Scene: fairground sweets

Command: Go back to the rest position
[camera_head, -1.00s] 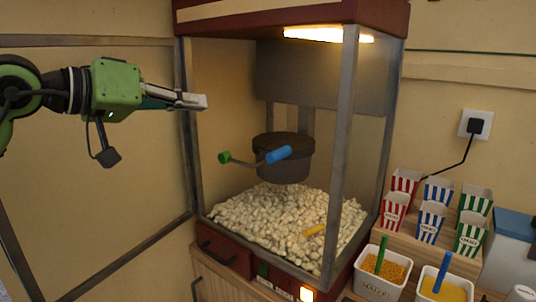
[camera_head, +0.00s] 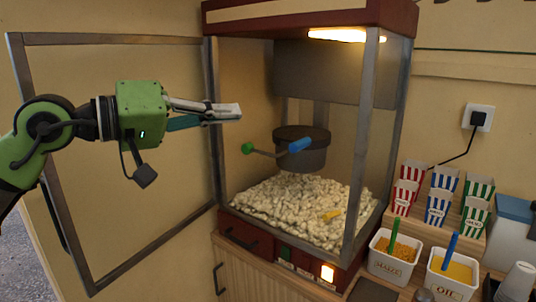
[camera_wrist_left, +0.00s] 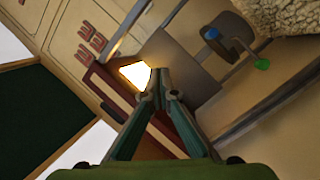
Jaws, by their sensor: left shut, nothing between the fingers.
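My left gripper (camera_head: 240,111) comes in from the left in the head view, in front of the upper left part of the popcorn machine. Its fingers are together and empty; they also show closed in the left wrist view (camera_wrist_left: 160,85). The popcorn machine (camera_head: 372,140) has a dark kettle (camera_head: 302,158) with a green-tipped handle (camera_head: 247,148) and a blue-tipped handle (camera_head: 300,145). Popcorn (camera_head: 290,208) lies heaped below the kettle, with a yellow piece (camera_head: 332,215) on it. The gripper appears apart from the kettle. My right gripper is not in view.
The framed glass door (camera_head: 125,38) stands open at the left, behind my left arm. Striped boxes (camera_head: 437,207) stand on a wooden stepped stand at the right. A maize tub (camera_head: 390,262) and an oil tub (camera_head: 450,278) stand in front. A wall socket (camera_head: 479,118) holds a plug.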

